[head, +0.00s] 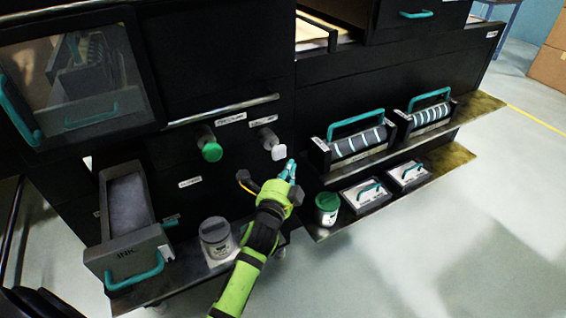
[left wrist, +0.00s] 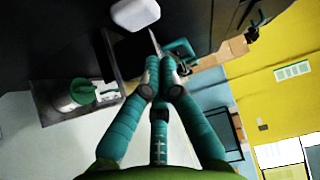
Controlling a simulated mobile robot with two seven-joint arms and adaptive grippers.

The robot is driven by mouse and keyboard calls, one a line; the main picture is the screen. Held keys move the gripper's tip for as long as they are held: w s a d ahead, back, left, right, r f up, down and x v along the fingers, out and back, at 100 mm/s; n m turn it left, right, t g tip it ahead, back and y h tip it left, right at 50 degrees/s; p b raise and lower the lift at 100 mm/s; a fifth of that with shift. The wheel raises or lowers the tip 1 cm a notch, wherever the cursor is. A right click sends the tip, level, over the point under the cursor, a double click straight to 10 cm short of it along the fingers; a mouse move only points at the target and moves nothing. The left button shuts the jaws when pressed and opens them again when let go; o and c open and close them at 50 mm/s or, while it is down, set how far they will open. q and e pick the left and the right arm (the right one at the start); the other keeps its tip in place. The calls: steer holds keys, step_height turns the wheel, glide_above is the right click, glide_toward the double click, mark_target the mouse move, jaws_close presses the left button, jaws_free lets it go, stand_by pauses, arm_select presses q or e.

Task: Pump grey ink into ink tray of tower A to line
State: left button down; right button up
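A pale grey-white knob (head: 278,151) sticks out of the dark machine front, and a green knob (head: 211,151) is left of it. Their labels are too small to read. The fingertips of my left gripper (head: 289,170) are just below and right of the pale knob. In the left wrist view the fingertips are drawn together with nothing between them, and the pale knob (left wrist: 136,13) is beyond them; I cannot tell whether they touch. The ink tray (head: 124,255), marked INK, is pulled out at the lower left; its inside looks grey. My right gripper is not in view.
A grey can (head: 216,240) and a green-lidded can (head: 327,207) stand on low ledges either side of my left arm. Teal-handled rollers (head: 358,142) and plates (head: 367,193) are on the shelves at right. Open floor lies at the lower right.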

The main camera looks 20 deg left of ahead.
mark_target(274, 156)
arm_select(q)
steer(key=shift+w+a, duration=0.4)
steer(key=shift+a, duration=0.25)
steer(key=shift+w+a, duration=0.4)
steer(key=shift+a, duration=0.2)
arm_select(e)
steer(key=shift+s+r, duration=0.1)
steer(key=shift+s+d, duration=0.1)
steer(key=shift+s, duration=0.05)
arm_select(q)
steer(key=shift+w+a+r, duration=0.15)
steer(key=shift+w+a, duration=0.8)
steer(key=shift+a, duration=0.3)
steer(key=shift+w+a, duration=0.15)
steer(key=shift+a, duration=0.05)
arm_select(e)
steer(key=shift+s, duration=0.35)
arm_select(q)
steer(key=shift+a, duration=0.1)
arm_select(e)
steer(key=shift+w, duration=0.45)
